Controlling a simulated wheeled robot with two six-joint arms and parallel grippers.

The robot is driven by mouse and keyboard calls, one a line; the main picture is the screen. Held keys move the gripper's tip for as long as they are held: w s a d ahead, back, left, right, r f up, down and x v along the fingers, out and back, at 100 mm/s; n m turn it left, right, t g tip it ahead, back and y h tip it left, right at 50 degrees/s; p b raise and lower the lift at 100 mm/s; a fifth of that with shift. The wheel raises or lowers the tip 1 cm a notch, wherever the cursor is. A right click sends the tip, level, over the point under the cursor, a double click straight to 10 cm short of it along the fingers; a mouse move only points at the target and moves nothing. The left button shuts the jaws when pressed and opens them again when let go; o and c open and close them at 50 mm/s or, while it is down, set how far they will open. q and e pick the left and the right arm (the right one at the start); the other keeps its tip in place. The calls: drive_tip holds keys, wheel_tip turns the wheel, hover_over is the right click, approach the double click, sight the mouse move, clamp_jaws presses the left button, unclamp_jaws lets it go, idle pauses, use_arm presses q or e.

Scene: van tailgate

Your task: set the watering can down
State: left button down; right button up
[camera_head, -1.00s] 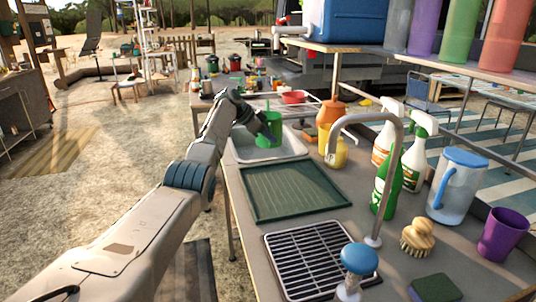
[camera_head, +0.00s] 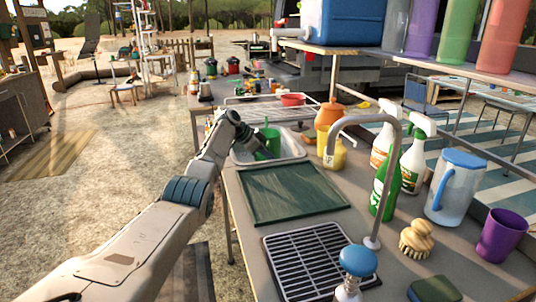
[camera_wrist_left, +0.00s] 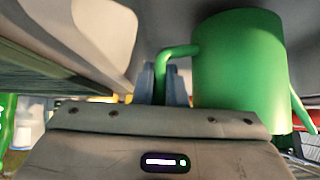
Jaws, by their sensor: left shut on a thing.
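The green watering can (camera_head: 267,138) is at the light sink basin (camera_head: 297,146) on the counter's far left part. It looks upright, with its lower part within the basin's outline. My left gripper (camera_head: 262,151) is at the can's near side, shut on its handle. In the left wrist view the can (camera_wrist_left: 240,60) fills the upper right, and the blue-grey fingers (camera_wrist_left: 165,85) close around its handle (camera_wrist_left: 178,51). I cannot tell whether the can's base touches the basin floor. My right gripper is not in view.
A dark green tray (camera_head: 290,192) lies nearer on the counter, beside a black drying rack (camera_head: 315,262). Spray bottles and a pitcher (camera_head: 455,187) are farther right.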

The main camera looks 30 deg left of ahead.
use_arm(q)
drive_tip(key=shift+f, duration=0.2)
drive_tip(key=c, duration=1.5)
unclamp_jaws()
drive_tip(key=shift+r, duration=0.2)
drive_tip(key=v, duration=1.2)
drive_tip(key=shift+r, duration=0.45)
